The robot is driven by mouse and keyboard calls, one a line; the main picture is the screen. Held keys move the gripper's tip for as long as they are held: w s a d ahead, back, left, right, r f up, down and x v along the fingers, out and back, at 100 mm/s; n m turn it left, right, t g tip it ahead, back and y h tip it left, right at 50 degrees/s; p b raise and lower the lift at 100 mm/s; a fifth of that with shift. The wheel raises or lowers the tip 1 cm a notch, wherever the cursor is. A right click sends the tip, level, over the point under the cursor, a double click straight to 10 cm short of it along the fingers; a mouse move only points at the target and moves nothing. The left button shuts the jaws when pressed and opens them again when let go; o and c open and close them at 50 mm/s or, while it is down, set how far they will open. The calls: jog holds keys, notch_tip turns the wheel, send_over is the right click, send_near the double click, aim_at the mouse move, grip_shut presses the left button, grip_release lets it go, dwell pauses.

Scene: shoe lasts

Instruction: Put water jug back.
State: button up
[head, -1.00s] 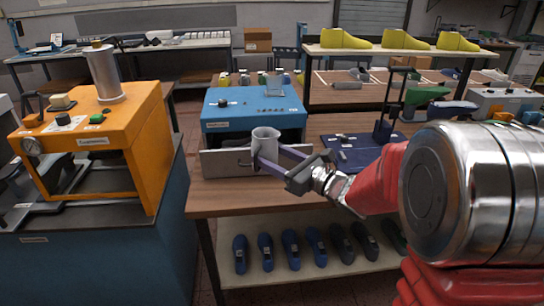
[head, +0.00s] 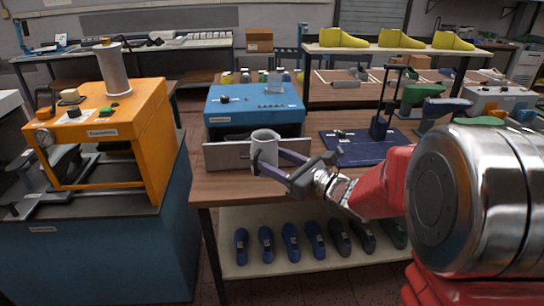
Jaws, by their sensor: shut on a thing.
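The water jug (head: 265,148) is a small grey cylindrical vessel, upright and open at the top. My gripper (head: 265,160) reaches in from the right with purple-grey fingers and is shut around the jug's body. Whether the jug's base touches anything is hard to tell from this view.
The orange press (head: 130,130) stands on a blue cabinet at the left. A dark blue mat (head: 355,150) with a stand (head: 379,127) lies right of the jug. Several shoe lasts (head: 290,243) line the lower shelf. Yellow lasts (head: 401,39) stand on the back shelf. Bare wood (head: 212,186) shows left of my gripper.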

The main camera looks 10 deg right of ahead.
jog(key=s+d+f+m+t+h, duration=0.1)
jog(key=s+d+f, duration=0.1)
jog(key=f, duration=0.7)
jog(key=s+d+f+m+t+h, duration=0.1)
jog(key=d+f, duration=0.3)
jog(key=f, duration=0.5)
jog(key=s+d+f+m+h, duration=0.1)
jog(key=s+d+f, duration=0.1)
jog(key=f, duration=0.8)
jog(key=shift+s+d+t+h, duration=0.4)
jog(key=shift+s, duration=0.2)
jog(key=shift+d+f, duration=0.1)
